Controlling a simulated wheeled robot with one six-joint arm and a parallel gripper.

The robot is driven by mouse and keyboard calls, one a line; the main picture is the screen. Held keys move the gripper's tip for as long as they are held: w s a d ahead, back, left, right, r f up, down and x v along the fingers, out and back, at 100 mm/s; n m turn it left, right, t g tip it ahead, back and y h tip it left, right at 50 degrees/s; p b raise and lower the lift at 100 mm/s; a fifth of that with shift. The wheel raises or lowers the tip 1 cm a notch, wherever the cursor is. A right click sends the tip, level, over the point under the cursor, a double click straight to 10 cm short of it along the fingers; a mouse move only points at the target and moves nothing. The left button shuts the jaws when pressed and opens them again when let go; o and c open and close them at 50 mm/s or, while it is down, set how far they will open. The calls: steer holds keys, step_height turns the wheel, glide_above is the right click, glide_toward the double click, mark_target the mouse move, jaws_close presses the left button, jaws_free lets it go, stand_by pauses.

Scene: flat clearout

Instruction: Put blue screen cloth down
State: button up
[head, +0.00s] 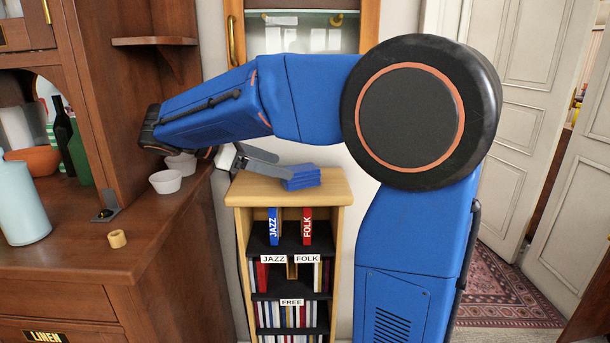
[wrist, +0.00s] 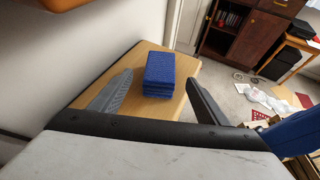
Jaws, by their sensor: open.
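The blue screen cloth (head: 301,176) is a folded, layered blue block lying on the top of the small light-wood shelf unit (head: 240,188). In the wrist view the cloth (wrist: 158,75) rests on the wooden top (wrist: 185,107), between the two fingers and a little beyond them. My gripper (wrist: 160,92) is open, with a clear gap between the cloth and the right finger; the left finger is close beside the cloth. In the head view my gripper (head: 265,163) reaches in from the left, just above the shelf top, and is partly hidden by my arm.
The shelf unit holds records with JAZZ, FOLK and FREE labels (head: 291,302). Papers (wrist: 262,98) litter the floor beyond.

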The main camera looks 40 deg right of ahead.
mark_target(296, 170)
steer(key=shift+a+g+h, duration=0.15)
steer(key=shift+g+h, duration=0.15)
steer(key=x, duration=0.5)
steer(key=shift+s+d+f, duration=0.1)
steer(key=shift+s+d, duration=0.05)
steer(key=shift+d, duration=0.25)
steer(key=shift+x, duration=3.05)
steer(key=c, duration=1.2)
